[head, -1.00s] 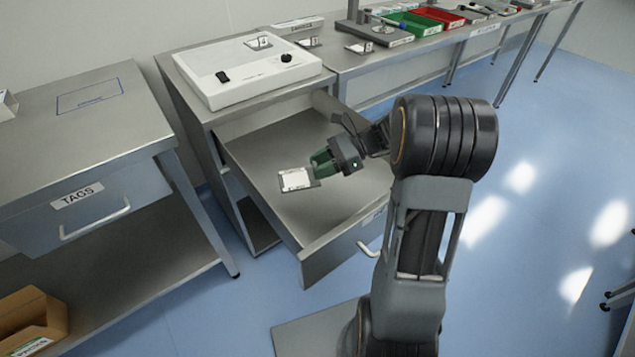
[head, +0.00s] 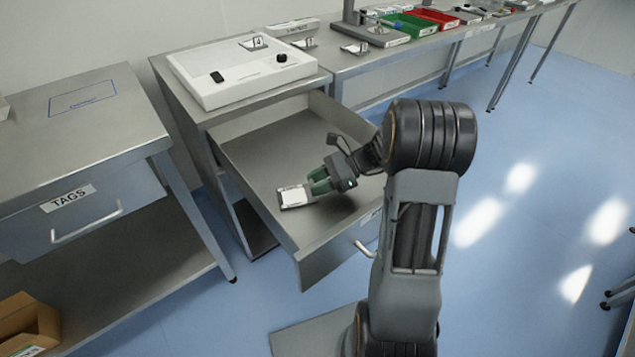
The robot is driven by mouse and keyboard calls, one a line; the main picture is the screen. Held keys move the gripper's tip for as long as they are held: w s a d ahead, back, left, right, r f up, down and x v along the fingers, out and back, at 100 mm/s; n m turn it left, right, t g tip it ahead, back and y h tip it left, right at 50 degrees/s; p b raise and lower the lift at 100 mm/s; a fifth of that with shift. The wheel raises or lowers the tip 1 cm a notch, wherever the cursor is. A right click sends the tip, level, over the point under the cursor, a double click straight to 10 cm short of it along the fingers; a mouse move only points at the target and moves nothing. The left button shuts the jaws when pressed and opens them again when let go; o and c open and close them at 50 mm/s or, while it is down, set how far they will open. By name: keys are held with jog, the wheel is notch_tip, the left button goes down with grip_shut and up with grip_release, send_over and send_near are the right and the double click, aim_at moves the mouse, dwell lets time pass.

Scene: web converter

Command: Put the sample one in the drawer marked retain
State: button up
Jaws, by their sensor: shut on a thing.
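The sample (head: 293,197) is a small flat piece with a white face and a grey edge. It is inside the open drawer (head: 264,166), close above or on the drawer floor; I cannot tell whether it touches. My gripper (head: 317,186) has green fingers and is shut on the sample's right end. The drawer is pulled out from the cabinet under the white-boxed bench. Its front label (head: 371,214) is mostly hidden by my arm, and I cannot read it.
A white device (head: 243,70) with a knob stands on the cabinet top. A shut drawer marked TAGS (head: 68,198) is at left. The drawer's walls surround my gripper.

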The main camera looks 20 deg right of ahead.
jog(key=o, duration=0.9)
jog(key=shift+f, duration=0.1)
jog(key=shift+r, duration=0.25)
jog(key=p+v, duration=0.2)
jog(key=v, duration=1)
